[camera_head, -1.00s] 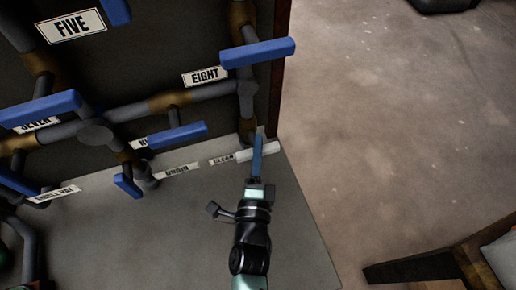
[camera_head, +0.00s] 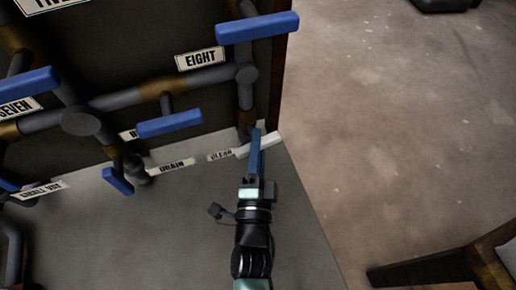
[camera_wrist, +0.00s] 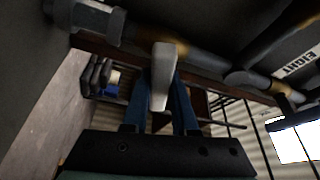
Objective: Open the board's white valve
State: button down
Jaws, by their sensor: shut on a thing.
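The white valve's handle (camera_head: 273,139) is a short pale bar at the lower right of the pipe board, right of the CLEAN label. In the head view it lies tilted, its right end higher. My gripper (camera_head: 256,142) is shut on it, the blue fingers crossing the bar and hiding its middle. In the wrist view the white handle (camera_wrist: 161,78) stands between my two blue fingers (camera_wrist: 159,100).
Blue handles sit close by: one below the EIGHT label (camera_head: 170,123), a long one above it (camera_head: 257,28), and a small one (camera_head: 118,181) near the DRAIN label (camera_head: 171,166). Open floor (camera_head: 390,130) lies to the right. A wooden piece of furniture (camera_head: 440,268) stands at lower right.

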jog(key=n+b, duration=0.1)
jog(key=b, duration=0.1)
jog(key=n+t+y+b, duration=0.1)
jog(key=n+b, duration=0.2)
jog(key=n, duration=0.1)
jog(key=shift+a+f+t+y+b, duration=0.1)
jog(key=shift+f+t+y+b, duration=0.2)
jog(key=shift+f+y+b, duration=0.1)
jog(key=n+b, duration=0.1)
jog(key=n, duration=0.1)
jog(key=n+y+b, duration=0.1)
jog(key=shift+r+n+t, duration=0.2)
jog(key=shift+n+t, duration=0.2)
jog(key=n+y, duration=0.1)
jog(key=n, duration=0.1)
jog(key=n+y, duration=0.1)
jog(key=n, duration=0.2)
jog(key=shift+r+y, duration=0.2)
jog(key=shift+y, duration=0.2)
jog(key=shift+n+y+p, duration=0.65)
jog(key=shift+n+y, duration=0.75)
jog(key=shift+n, duration=1.5)
jog(key=c, duration=0.7)
grip_release()
jog(key=s+d, duration=0.4)
jog(key=s, duration=0.8)
jog(key=shift+s+d+f+p, duration=0.15)
jog(key=shift+s+f+p, duration=0.15)
jog(key=shift+p, duration=0.1)
